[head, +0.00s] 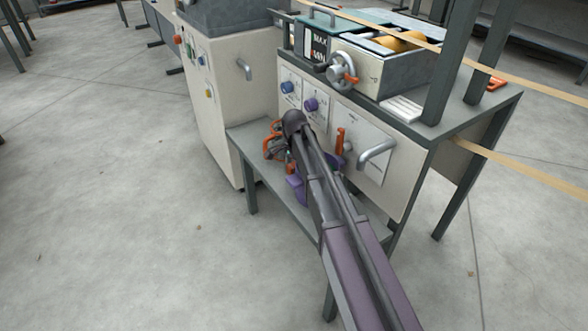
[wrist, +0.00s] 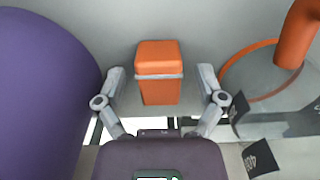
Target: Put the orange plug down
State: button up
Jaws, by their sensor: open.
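The orange plug (wrist: 159,85) is a small orange block with a thin grey band below its top. In the wrist view it stands between the two fingers of my gripper (wrist: 161,77). The fingers are spread, with a visible gap on each side of the plug. A pale grey surface lies behind it. In the head view my gripper (head: 277,148) is at the far end of my arm, low in front of the machine's panel and over the grey shelf (head: 262,190). My arm partly hides that spot, and I cannot pick out the plug there.
In the wrist view a large purple round thing (wrist: 40,85) is close on the left, and an orange post (wrist: 297,35) with an orange ring is on the right. In the head view the panel carries an orange lever (head: 340,141) and a metal handle (head: 376,156). Open floor lies left.

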aim_at(294, 164)
grip_shut()
jog(key=shift+r, duration=0.2)
notch_tip(294, 164, up, 10)
jog(key=p, duration=1)
jog(key=shift+f, duration=0.2)
dwell(0.6)
